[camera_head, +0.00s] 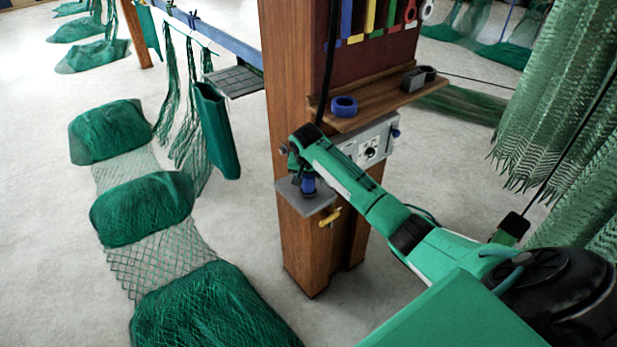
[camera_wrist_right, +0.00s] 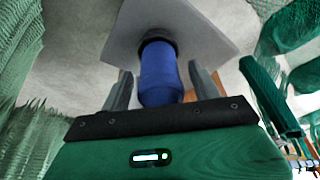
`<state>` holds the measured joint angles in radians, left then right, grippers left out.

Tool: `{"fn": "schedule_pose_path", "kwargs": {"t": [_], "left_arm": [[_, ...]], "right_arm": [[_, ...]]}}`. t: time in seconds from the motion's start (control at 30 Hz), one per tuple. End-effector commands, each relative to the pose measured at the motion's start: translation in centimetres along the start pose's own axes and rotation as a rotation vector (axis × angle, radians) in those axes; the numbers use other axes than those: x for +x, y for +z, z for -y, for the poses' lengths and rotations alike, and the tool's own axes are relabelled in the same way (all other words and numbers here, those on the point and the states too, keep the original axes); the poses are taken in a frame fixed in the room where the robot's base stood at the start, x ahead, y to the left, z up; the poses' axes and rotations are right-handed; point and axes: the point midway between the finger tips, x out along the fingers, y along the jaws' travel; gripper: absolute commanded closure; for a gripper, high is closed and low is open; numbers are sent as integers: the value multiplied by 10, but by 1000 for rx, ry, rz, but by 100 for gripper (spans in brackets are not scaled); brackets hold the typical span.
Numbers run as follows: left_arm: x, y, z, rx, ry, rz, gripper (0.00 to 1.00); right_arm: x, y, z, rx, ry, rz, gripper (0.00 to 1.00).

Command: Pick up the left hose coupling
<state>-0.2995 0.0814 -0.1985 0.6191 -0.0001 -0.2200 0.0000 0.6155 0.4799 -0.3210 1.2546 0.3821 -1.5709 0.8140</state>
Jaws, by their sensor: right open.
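A blue hose coupling (camera_head: 308,186) with a dark end stands at the small grey plate on the wooden post. In the right wrist view the coupling (camera_wrist_right: 158,75) lies between the two grey fingers of my right gripper (camera_wrist_right: 160,88), with its dark collar against the pale plate. The fingers are open, one on each side, with a visible gap at each. In the head view my right gripper (camera_head: 297,170) is over the plate, and its wrist hides part of the coupling. My left gripper is not in view.
The grey plate (camera_head: 290,189) juts from the wooden post (camera_head: 288,90), with a yellow-handled valve (camera_head: 329,217) below. A wooden shelf (camera_head: 375,108) above holds a blue ring (camera_head: 344,106). Green nets hang at right (camera_head: 560,110) and lie on the floor at left (camera_head: 140,205).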

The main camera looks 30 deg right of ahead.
Motion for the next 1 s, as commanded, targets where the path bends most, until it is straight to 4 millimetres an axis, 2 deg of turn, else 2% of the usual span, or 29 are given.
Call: {"fn": "schedule_pose_path", "kwargs": {"t": [0.27, 0.37, 0.6, 1.0], "left_arm": [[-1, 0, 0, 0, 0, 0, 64], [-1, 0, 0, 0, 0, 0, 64], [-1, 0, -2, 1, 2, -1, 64], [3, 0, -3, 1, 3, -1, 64]], "right_arm": [[4, 0, 0, -1, -1, -1, 37], [4, 0, 0, 0, -1, -1, 53], [3, 0, 0, 0, -1, -1, 99], [-4, -3, 1, 0, -2, -2, 99]]}}
